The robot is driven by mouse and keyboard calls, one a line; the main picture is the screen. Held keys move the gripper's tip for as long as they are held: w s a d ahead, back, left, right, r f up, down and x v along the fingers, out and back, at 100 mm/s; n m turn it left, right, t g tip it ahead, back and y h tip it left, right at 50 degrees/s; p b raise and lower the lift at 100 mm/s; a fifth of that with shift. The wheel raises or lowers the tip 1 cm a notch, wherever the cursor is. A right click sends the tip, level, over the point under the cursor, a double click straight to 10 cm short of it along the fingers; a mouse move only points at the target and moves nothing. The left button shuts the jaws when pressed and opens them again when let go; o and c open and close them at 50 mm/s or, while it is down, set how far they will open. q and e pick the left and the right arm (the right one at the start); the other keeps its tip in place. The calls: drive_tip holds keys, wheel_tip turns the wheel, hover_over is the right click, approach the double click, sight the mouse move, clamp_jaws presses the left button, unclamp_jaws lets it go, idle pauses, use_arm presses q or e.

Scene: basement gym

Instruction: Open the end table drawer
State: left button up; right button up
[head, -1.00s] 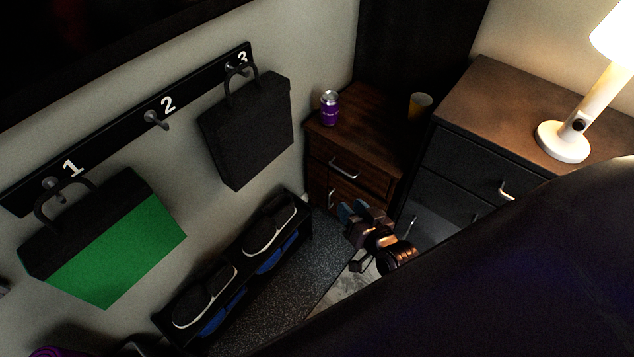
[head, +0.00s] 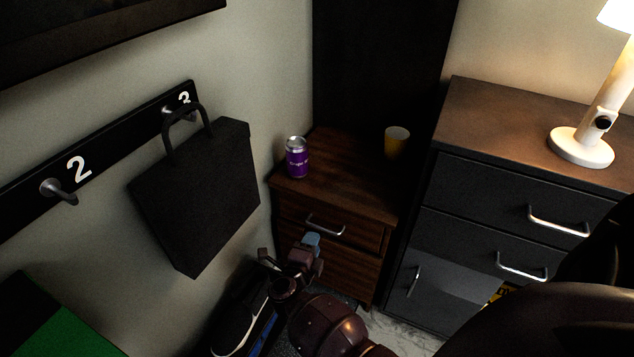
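The end table (head: 345,185) is a dark brown wooden cabinet in the corner, in the middle of the head view. Its upper drawer (head: 352,240) looks shut and has a silver bar handle (head: 325,227). My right gripper (head: 290,250) is just below and left of this handle, in front of the table. Its fingers look apart, with a blue tip near the drawer front, and I see nothing between them. It does not appear to hold the handle. The gripper and arm hide part of the lower front. My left gripper is not in view.
A purple can (head: 297,160) and a yellow cup (head: 397,142) stand on the end table. A dark dresser (head: 470,185) with a lamp (head: 582,145) is close on the right.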

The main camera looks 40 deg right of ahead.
sight(325, 230)
drive_tip(key=shift+w+d+f+m+g+b, duration=0.45)
drive_tip(key=shift+w+d+f, duration=0.35)
drive_tip(key=shift+d, duration=0.7)
drive_tip(key=shift+w+d+f+m+g+b, duration=0.15)
drive_tip(key=shift+w+d+f+g+b, duration=0.15)
drive_tip(key=shift+w+d+f+b, duration=0.85)
drive_tip(key=shift+w+d+f+m+g+p, duration=0.1)
drive_tip(key=shift+w+d+f+m+g, duration=0.35)
drive_tip(key=shift+d, duration=1.4)
drive_tip(key=shift+s+f, duration=0.15)
drive_tip(key=shift+s, duration=0.05)
clamp_jaws()
